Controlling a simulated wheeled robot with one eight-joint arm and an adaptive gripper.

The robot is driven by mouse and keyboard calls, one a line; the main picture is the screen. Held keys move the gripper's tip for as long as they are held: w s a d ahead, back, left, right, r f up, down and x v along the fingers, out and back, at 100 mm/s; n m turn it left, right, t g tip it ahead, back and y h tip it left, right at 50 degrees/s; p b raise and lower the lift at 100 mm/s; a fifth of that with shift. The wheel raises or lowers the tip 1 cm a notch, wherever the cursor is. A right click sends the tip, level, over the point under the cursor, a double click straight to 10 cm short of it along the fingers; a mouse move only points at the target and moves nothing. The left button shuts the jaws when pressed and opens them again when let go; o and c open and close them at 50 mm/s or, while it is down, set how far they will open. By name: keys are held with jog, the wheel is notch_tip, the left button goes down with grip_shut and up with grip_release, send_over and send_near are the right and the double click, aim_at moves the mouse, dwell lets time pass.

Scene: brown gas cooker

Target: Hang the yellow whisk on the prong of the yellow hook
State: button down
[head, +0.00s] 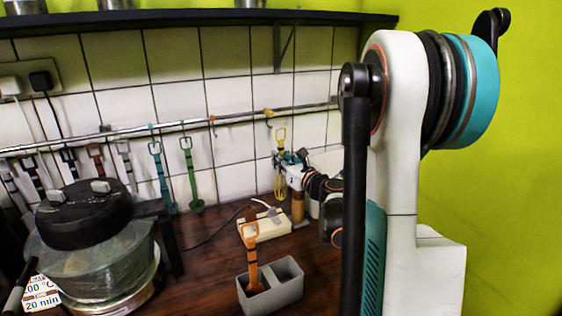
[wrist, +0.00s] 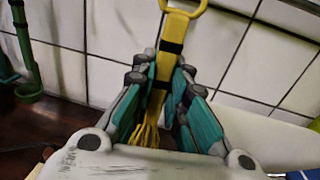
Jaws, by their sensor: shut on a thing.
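The yellow whisk (head: 280,187) is upright in the head view, its loop at the top and its wires hanging down. My gripper (head: 287,158) is shut on its handle. In the wrist view the whisk (wrist: 178,27) stands between the teal fingers of my gripper (wrist: 166,85), with its loop cut off at the top edge and its wires low behind the fingers. The yellow hook (head: 268,113) sits on the wall rail, up and a little left of the whisk's loop in the head view. The whisk's loop appears apart from the hook.
The rail (head: 230,118) also carries a teal utensil (head: 161,175), a green ladle (head: 190,172) and darker tools to the left. A grey holder (head: 283,290) with an orange utensil (head: 252,262) stands below on the wooden counter. A pot (head: 90,260) is at left; a dark shelf (head: 200,20) runs above.

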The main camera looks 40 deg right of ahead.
jog(key=w+d+f+b, duration=0.1)
jog(key=w+d+b, duration=0.1)
jog(key=w, duration=0.7)
jog(key=shift+w+d+f, duration=0.2)
jog(key=shift+d+f, duration=0.05)
jog(key=shift+f, duration=0.05)
dwell(1.0)
jog(key=shift+f+b, duration=0.1)
jog(key=shift+b, duration=0.2)
dwell(0.7)
dwell(0.5)
jog(key=c, duration=1.5)
grip_release()
